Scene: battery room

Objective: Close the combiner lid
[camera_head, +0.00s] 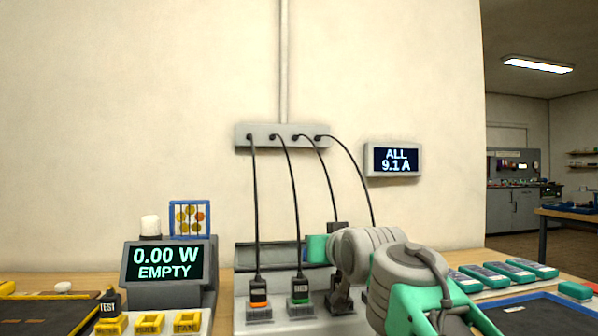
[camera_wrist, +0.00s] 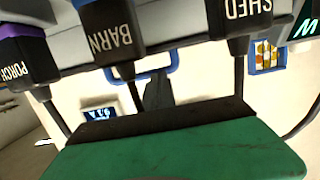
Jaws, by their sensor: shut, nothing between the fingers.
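The combiner is a light grey box (camera_head: 283,322) on the bench, with black cabled plugs standing in it. A dark grey panel (camera_head: 268,256) with a light edge stands upright behind the plugs, apparently its raised lid. A blue loop handle (camera_wrist: 148,72) shows behind the plugs in the upside-down wrist view. My gripper (camera_head: 318,248) is shut and empty beside the panel's right end, above the plugs. In the wrist view its green finger and dark pad (camera_wrist: 160,121) fill the bottom, close to the handle. I cannot tell whether they touch. My arm hides the combiner's right side.
Plugs marked PORCH (camera_wrist: 28,62), BARN (camera_wrist: 112,40) and SHED (camera_wrist: 242,18) stand close by. Their cables rise to a wall strip (camera_head: 283,136). A wall display (camera_head: 394,160) reads ALL 9.1 A. A 0.00 W EMPTY meter (camera_head: 163,264) stands left, several teal packs (camera_head: 508,271) right.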

